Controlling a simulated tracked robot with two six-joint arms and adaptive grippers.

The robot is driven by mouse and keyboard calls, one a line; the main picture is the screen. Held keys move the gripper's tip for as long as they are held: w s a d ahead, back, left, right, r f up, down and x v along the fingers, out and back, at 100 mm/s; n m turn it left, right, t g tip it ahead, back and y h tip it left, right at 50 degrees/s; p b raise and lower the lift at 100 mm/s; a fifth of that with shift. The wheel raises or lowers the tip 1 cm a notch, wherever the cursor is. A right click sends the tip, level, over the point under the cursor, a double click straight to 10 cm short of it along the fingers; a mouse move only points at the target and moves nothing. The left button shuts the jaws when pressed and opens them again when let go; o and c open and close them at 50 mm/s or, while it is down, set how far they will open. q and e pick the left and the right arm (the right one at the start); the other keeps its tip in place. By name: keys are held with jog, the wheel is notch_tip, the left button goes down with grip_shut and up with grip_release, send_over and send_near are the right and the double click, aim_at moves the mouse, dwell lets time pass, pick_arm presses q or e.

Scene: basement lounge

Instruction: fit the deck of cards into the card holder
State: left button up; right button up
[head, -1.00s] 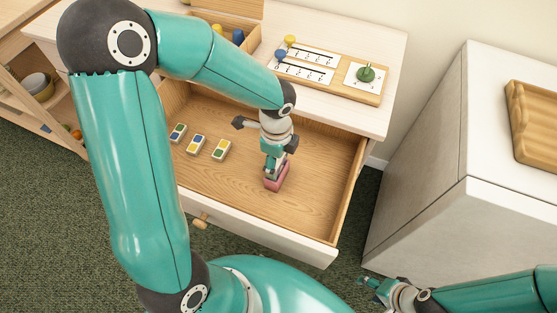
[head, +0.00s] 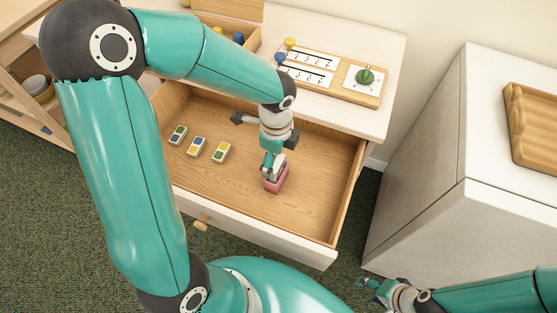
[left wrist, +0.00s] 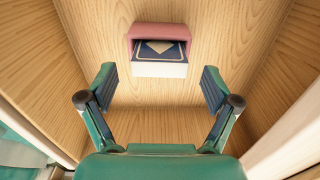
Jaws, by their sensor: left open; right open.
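The pink card holder (head: 276,184) stands on the floor of the open drawer, towards its right side. In the left wrist view the holder (left wrist: 160,31) shows its open side, with the deck of cards (left wrist: 158,70) in its mouth. The deck has a dark blue patterned face and a white edge; part of it sticks out of the holder towards me. My left gripper (head: 272,164) is over the holder. In the left wrist view its two fingers (left wrist: 158,82) are spread apart, with nothing between them. My right gripper (head: 370,287) is open and empty, low at the right, outside the drawer.
Three small coloured tiles (head: 196,147) lie in the drawer (head: 300,215) left of the holder. Drawer walls surround the holder. A wooden board with number strips (head: 330,75) is on the dresser top. A white cabinet (head: 430,180) with a wooden tray (head: 535,130) stands at the right.

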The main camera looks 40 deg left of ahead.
pick_arm(q)
notch_tip(320, 180, up, 10)
jog(key=p, duration=0.1)
jog(key=shift+f, duration=0.2)
dwell(0.4)
